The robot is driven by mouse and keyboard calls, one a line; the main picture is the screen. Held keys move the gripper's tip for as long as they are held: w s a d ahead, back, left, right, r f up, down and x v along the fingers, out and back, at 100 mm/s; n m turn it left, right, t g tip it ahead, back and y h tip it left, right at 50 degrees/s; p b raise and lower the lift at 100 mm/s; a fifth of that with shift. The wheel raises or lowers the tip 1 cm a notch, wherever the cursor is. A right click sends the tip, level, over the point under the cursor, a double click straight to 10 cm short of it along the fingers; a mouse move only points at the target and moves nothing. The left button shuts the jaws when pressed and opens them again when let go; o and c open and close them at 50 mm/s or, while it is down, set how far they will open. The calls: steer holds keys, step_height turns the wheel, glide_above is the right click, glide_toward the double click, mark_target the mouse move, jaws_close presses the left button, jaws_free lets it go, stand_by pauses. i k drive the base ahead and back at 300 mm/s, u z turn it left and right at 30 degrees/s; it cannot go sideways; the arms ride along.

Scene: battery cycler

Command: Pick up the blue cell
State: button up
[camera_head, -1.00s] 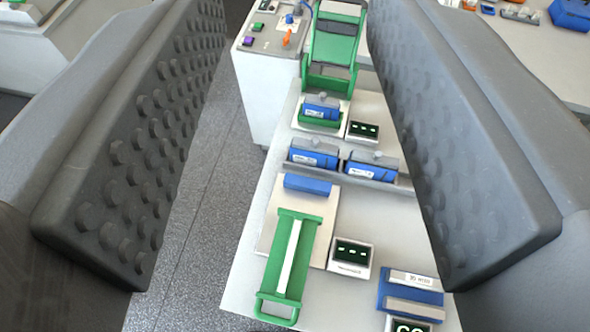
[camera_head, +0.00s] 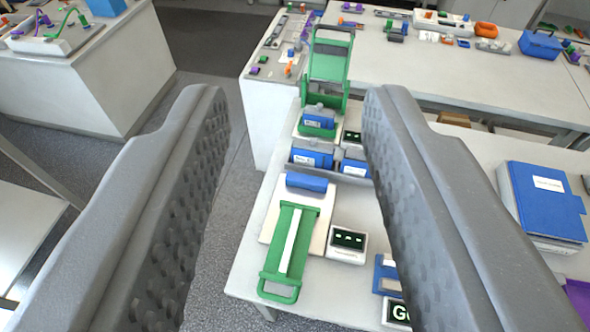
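Several blue cells show in the head view, so I cannot tell which one is meant. One blue cell (camera_head: 318,118) sits in a green holder in front of a tall green frame (camera_head: 329,62). A left blue cell (camera_head: 308,157) and a right blue cell (camera_head: 354,168) stand in a grey rack (camera_head: 322,180); my right finger partly hides the right one. A blue block (camera_head: 306,182) lies at the head of a green open tray (camera_head: 283,252). My gripper (camera_head: 292,95) is open and empty, its ridged grey fingers framing these things from nearer the camera.
The white table (camera_head: 252,250) has a small display (camera_head: 347,243) beside the green tray. A blue binder (camera_head: 547,200) lies at the right. Long benches with small parts stand behind, and another bench (camera_head: 75,85) is at the left. Grey floor is open at left.

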mark_target(301, 157)
steer(key=z, duration=0.2)
steer(key=i, duration=0.85)
steer(key=u, duration=0.1)
